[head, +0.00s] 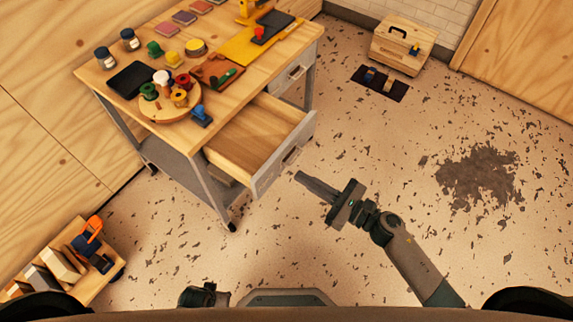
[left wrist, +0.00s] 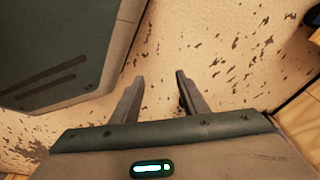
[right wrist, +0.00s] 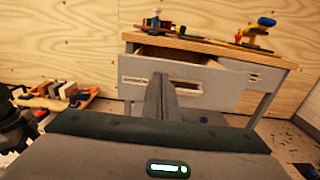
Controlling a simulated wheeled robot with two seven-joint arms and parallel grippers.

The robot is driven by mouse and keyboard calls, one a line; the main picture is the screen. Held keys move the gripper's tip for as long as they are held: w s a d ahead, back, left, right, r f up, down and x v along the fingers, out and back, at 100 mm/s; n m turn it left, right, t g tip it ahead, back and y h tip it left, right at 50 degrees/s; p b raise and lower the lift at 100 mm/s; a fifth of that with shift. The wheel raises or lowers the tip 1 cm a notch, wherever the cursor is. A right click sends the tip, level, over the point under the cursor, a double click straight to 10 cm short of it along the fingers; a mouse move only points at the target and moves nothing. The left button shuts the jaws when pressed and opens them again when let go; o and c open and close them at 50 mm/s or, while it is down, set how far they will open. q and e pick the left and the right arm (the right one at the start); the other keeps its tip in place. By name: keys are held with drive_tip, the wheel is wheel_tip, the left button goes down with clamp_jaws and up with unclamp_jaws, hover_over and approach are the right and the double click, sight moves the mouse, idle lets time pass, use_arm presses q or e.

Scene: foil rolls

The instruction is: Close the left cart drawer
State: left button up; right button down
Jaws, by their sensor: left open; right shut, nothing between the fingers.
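The left cart drawer (head: 258,142) is pulled well out of the wooden-topped cart (head: 235,85), and its inside looks empty. Its grey front with a slot handle (head: 290,157) faces my right gripper. My right gripper (head: 299,177) is shut and empty, just in front of the drawer front; a small gap seems to show. In the right wrist view the shut fingers (right wrist: 163,92) overlap the drawer front (right wrist: 135,83). The right drawer (head: 296,72) looks closed or nearly so. My left gripper (left wrist: 157,78) is open and empty above the floor, far from the drawer.
The cart top carries jars, a round wooden tray (head: 170,108) with pegs, a black tray (head: 130,77) and a yellow board (head: 240,50). A wooden bin (head: 62,265) stands at the lower left. A wooden box (head: 402,47) stands at the back.

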sight(276, 162)
use_arm(q)
drive_tip(key=shift+w+d+t+p, duration=0.5)
drive_tip(key=shift+w+d+p, duration=0.05)
drive_tip(key=shift+d+p, duration=0.1)
use_arm(e)
drive_tip(key=x, duration=0.6)
drive_tip(key=shift+w+a, duration=0.15)
use_arm(q)
drive_tip(key=shift+f, duration=0.1)
use_arm(e)
drive_tip(key=shift+w+a, duration=0.3)
drive_tip(key=shift+a, duration=0.15)
drive_tip(key=b+x, duration=0.2)
drive_tip(key=x, duration=0.3)
drive_tip(key=shift+w+a+f, duration=0.1)
drive_tip(key=shift+a, duration=0.15)
drive_tip(key=b+x, duration=0.2)
drive_tip(key=x, duration=0.5)
drive_tip(key=shift+f, duration=0.1)
drive_tip(key=b+x, duration=0.2)
drive_tip(key=x, duration=0.3)
drive_tip(key=shift+w+a, duration=0.3)
drive_tip(key=shift+a+r, duration=0.1)
drive_tip(key=shift+r, duration=0.2)
use_arm(q)
wheel_tip(276, 162, up, 13)
drive_tip(key=w, duration=0.1)
drive_tip(key=shift+g, duration=0.4)
use_arm(e)
drive_tip(key=shift+w, duration=0.1)
